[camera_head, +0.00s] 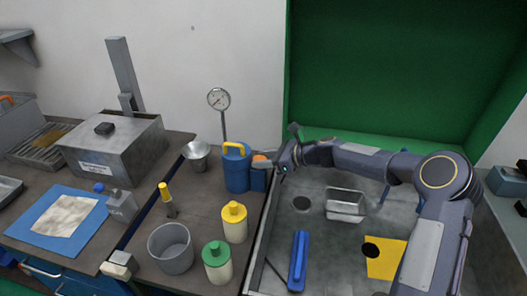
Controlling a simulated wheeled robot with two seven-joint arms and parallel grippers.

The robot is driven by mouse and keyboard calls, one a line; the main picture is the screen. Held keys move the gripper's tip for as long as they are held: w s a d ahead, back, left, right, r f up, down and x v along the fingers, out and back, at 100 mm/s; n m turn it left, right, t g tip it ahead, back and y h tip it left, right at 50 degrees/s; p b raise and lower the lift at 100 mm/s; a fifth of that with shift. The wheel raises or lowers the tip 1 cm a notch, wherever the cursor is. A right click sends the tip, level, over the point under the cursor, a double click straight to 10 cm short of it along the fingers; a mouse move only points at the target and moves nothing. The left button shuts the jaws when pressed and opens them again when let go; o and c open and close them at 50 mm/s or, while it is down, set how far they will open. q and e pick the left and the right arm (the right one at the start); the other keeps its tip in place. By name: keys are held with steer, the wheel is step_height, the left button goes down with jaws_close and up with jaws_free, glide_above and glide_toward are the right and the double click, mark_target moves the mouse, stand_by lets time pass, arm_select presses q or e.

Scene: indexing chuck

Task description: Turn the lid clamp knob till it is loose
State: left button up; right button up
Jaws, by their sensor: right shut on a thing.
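My right gripper (281,162) is shut at the right side of a small orange-topped piece (261,158), which I take to be the lid clamp knob. The fingers hide part of it, and how far it is turned cannot be told. It sits by a small blue block (258,180), right beside a blue canister (236,172) with a yellow handle. My right arm reaches in from the right, over the grey tray. My left gripper is not in view.
A grey lidded box (112,157) stands at the back left. A gauge (219,99) on a post rises behind the canister. A yellow-capped jar (234,223), a green-capped jar (217,263) and a grey cup (171,249) stand in front. The tray holds a metal pan (346,204) and blue bar (298,260).

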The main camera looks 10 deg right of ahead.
steer(key=n+g+p, duration=0.1)
steer(key=n+g+y+p, duration=0.1)
steer(key=n+g, duration=0.1)
steer(key=shift+w+r+p, duration=0.2)
steer(key=shift+w+p, duration=0.1)
steer(key=shift+f+n+g+y+p, duration=0.15)
steer(key=shift+n+g+y+p, duration=0.2)
steer(key=shift+n+g, duration=0.6)
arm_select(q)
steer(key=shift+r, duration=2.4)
arm_select(e)
steer(key=shift+w+n+g, duration=0.15)
steer(key=shift+n+g, duration=0.8)
steer(key=shift+g, duration=0.4)
steer(key=shift+d+n+g, duration=0.1)
steer(key=shift+n+g, duration=0.2)
steer(key=shift+g, duration=0.1)
steer(key=o, duration=1)
steer(key=shift+c, duration=0.2)
